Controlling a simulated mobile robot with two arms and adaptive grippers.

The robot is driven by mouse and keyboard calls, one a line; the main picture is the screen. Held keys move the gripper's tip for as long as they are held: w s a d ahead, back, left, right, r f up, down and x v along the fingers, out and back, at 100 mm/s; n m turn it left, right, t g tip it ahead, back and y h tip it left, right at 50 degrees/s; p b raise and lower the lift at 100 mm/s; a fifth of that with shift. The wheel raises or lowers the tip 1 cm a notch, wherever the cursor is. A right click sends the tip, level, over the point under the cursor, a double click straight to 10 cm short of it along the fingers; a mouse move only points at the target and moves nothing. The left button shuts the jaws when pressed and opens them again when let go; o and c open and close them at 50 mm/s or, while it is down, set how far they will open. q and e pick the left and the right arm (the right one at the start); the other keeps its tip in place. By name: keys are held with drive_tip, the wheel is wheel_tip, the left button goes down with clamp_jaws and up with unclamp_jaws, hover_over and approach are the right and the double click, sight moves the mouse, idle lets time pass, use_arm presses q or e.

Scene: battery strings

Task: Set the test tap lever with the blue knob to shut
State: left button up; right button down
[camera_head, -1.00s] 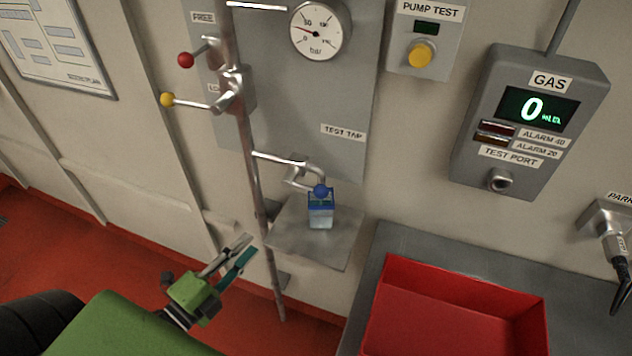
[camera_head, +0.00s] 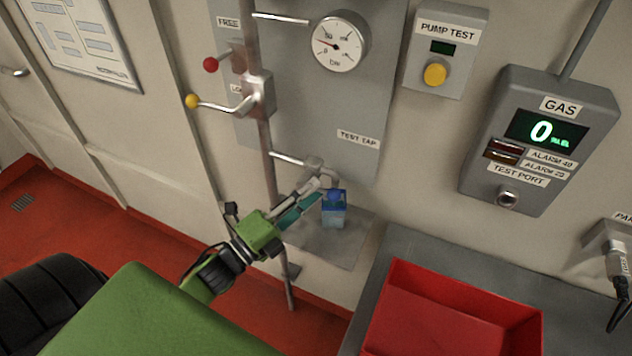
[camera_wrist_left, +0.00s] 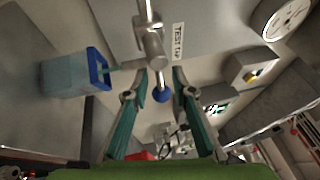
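The test tap (camera_head: 313,163) sticks out from the grey panel at the end of a thin pipe. Its lever ends in a blue knob (camera_head: 334,196), seen in front of a clear, blue-rimmed container (camera_head: 333,215). My left gripper (camera_head: 314,190) is just left of the knob in the head view, its fingers pointing at it. In the left wrist view the left gripper (camera_wrist_left: 160,84) is open, with the blue knob (camera_wrist_left: 163,96) showing between its fingers. I cannot tell whether a finger touches it. The container (camera_wrist_left: 68,73) is beside the left finger there. My right gripper is not in view.
The container stands on a small metal shelf (camera_head: 345,250). Levers with a red knob (camera_head: 211,65) and a yellow knob (camera_head: 192,101) are up left on the vertical pipe. A red tray (camera_head: 400,335) lies on the grey bench at lower right. A pressure gauge (camera_head: 340,41) is above.

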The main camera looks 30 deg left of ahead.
use_arm(q)
drive_tip(key=shift+x, duration=0.95)
clamp_jaws()
